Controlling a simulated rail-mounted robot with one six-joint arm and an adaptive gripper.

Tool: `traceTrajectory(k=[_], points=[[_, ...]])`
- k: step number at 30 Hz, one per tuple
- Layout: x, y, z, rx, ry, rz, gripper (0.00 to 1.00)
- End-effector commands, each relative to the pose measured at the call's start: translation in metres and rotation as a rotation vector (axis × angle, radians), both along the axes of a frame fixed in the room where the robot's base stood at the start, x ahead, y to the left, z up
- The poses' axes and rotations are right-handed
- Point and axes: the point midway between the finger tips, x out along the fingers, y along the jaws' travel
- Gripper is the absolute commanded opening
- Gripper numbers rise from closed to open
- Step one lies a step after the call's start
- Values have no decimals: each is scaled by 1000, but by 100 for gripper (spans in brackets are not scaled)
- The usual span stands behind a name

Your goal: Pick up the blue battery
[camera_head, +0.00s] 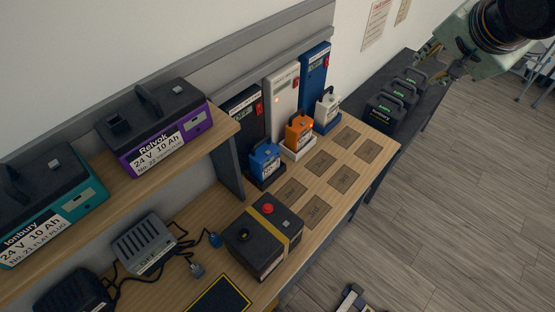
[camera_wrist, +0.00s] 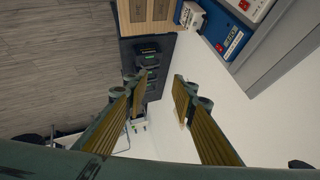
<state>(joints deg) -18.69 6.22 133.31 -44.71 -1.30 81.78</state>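The blue battery (camera_head: 265,163) stands upright in a black charging dock on the wooden bench in the head view. It is the front one in a row with an orange battery (camera_head: 299,132) and a white battery (camera_head: 327,109). I cannot make out the blue battery in the wrist view. My gripper (camera_wrist: 163,80) is open and empty in the wrist view, its two fingers apart. In the head view my arm is at the top right, well away from the blue battery.
Black (camera_head: 243,112), white and blue (camera_head: 314,75) chargers stand behind the batteries. A black box with a red button (camera_head: 262,238) sits close in front. A shelf (camera_head: 160,190) with purple (camera_head: 155,125) and teal cases overhangs the left. Several dark batteries (camera_head: 397,95) stand beyond the bench.

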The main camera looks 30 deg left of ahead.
Motion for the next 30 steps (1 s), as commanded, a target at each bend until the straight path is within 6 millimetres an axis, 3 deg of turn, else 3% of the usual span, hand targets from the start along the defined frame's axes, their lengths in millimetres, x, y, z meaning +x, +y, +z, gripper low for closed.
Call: traceTrajectory(k=[5, 11, 20, 30], points=[[6, 45, -17, 69, 30, 29, 24], [-8, 100, -49, 129, 91, 80, 24], [-57, 179, -105, 192, 220, 163, 24], [-134, 253, -165, 244, 395, 242, 24]])
